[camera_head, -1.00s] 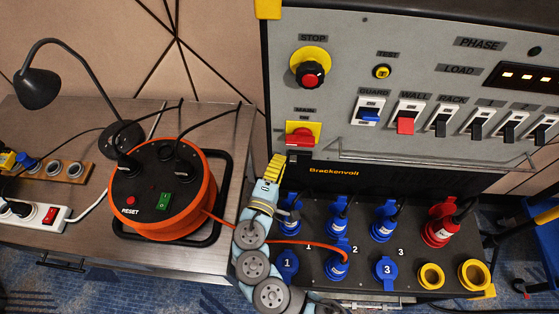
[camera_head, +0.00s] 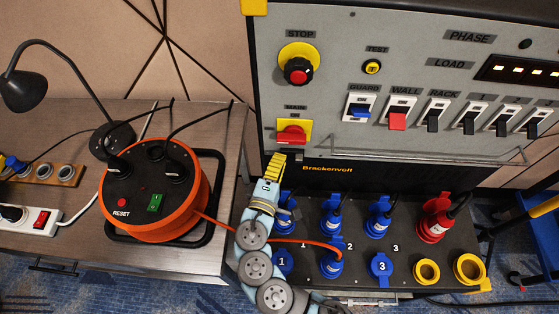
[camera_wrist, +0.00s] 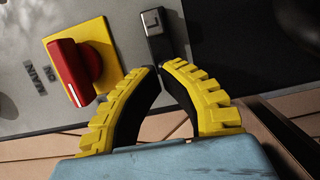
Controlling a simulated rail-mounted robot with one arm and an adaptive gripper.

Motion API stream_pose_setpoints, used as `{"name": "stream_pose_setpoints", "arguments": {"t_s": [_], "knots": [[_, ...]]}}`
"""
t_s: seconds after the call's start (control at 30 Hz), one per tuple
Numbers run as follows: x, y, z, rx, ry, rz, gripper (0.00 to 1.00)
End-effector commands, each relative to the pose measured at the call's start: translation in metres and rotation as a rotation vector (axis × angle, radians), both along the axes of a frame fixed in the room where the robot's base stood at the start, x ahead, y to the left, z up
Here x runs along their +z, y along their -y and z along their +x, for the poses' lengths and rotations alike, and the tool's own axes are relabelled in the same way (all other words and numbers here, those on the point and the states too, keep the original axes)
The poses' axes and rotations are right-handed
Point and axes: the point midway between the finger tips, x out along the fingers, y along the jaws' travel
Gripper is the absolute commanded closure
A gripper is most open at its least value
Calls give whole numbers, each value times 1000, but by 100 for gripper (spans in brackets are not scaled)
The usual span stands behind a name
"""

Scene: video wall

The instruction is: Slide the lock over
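The lock appears to be a small dark sliding piece with a light L-shaped mark (camera_wrist: 155,35), on the grey panel right of the MAIN switch in the wrist view. The red MAIN switch (camera_wrist: 75,70) sits on a yellow plate; it also shows in the head view (camera_head: 292,134). My gripper (camera_wrist: 161,67) has two curved yellow fingers with black inner sides. Their tips come nearly together just below the lock's lower end; whether they touch it I cannot tell. Nothing shows between the fingers. In the head view my gripper (camera_head: 278,158) is just below the MAIN switch.
Right of the MAIN switch are a metal handle bar (camera_head: 400,156) and a row of rocker switches. Below stands a socket box (camera_head: 440,250) with blue and red plugs. An orange cable reel (camera_head: 160,225) stands on the wooden table (camera_head: 205,250) at left.

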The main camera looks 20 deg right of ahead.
Motion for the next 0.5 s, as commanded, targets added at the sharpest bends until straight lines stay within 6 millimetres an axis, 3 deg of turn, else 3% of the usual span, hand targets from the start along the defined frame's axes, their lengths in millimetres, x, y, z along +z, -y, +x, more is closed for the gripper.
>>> {"name": "stream_pose_setpoints", "arguments": {"t_s": [0.1,0.5], "knots": [[-2,-10,5,-3,3,1,100],[0,-43,-45,1,-2,-1,100]]}}
